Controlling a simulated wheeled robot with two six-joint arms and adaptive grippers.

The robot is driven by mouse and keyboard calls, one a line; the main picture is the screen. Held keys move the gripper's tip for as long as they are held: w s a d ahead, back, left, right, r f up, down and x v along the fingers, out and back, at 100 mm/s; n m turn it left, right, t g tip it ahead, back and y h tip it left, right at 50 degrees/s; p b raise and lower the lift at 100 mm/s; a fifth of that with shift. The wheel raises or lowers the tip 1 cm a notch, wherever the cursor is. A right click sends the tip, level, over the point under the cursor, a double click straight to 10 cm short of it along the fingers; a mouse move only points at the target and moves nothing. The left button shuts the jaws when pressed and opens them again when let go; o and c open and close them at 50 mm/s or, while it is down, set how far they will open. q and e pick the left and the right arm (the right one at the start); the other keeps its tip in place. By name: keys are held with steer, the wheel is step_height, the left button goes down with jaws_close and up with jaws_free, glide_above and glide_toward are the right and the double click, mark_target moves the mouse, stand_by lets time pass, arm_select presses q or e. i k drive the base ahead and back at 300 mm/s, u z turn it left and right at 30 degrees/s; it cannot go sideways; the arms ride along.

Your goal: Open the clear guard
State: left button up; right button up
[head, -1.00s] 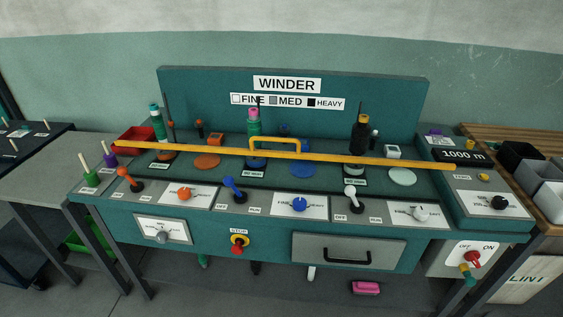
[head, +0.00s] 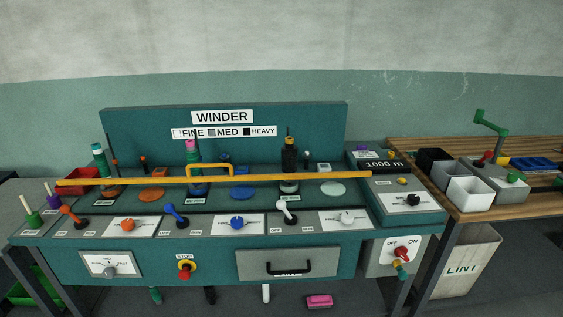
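The bar runs across the front of the winder's spool deck, above the row of levers. Any clear panel behind it is too transparent to make out. The winder (head: 120,215) is a teal bench with a teal back board marked WINDER. Neither of my grippers shows in the head view.
Levers and dials line the winder's front, with a red stop button (head: 185,269) and a drawer (head: 288,262) below. A wooden bench (head: 450,205) with bins stands at right. A pink block (head: 319,300) lies on the floor.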

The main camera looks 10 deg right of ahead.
mark_target(231, 177)
steer(key=z, duration=0.2)
steer(key=i, duration=0.95)
steer(key=u, duration=1.85)
